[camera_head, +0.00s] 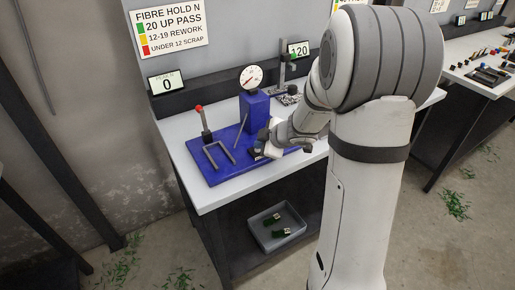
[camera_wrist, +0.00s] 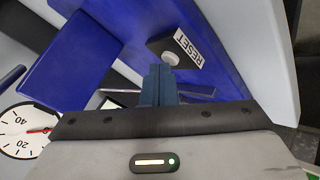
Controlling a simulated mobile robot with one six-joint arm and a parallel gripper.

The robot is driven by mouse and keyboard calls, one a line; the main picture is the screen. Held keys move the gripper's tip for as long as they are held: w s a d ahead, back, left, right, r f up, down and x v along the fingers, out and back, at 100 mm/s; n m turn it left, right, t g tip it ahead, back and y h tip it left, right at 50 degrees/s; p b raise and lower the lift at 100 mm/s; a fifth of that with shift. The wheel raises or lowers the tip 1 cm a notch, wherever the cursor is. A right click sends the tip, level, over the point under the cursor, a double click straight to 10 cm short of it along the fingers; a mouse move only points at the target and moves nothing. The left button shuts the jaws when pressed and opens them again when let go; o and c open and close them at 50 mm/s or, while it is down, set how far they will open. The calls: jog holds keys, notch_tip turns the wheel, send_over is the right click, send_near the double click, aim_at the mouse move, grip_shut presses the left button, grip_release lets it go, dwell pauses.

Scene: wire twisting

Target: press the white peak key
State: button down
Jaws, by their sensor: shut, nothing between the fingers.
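The white round key (camera_wrist: 171,58) sits on a small black box (camera_wrist: 161,46) on the blue base, beside a white label reading RESET (camera_wrist: 186,45). My gripper (camera_wrist: 158,68) is shut and empty; its fingertips point toward the key and look close to it. I cannot tell whether they touch; a small gap seems to show. In the head view my gripper (camera_head: 263,147) is low over the front right of the blue base (camera_head: 205,172), and the key is hard to make out there. A small display (camera_head: 166,82) at the back reads 0.
A blue column with a dial gauge (camera_head: 251,78) stands behind my gripper. A red-tipped lever (camera_head: 203,120) and a grey U-shaped fork (camera_head: 219,158) are to the left. A grey bin (camera_head: 277,228) is on the shelf below. The white tabletop (camera_head: 215,198) is clear in front.

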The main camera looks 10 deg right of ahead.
jog(key=shift+r+p, duration=0.9)
jog(key=shift+p, duration=0.15)
notch_tip(320, 180, up, 5)
jog(key=p, duration=0.5)
dwell(0.4)
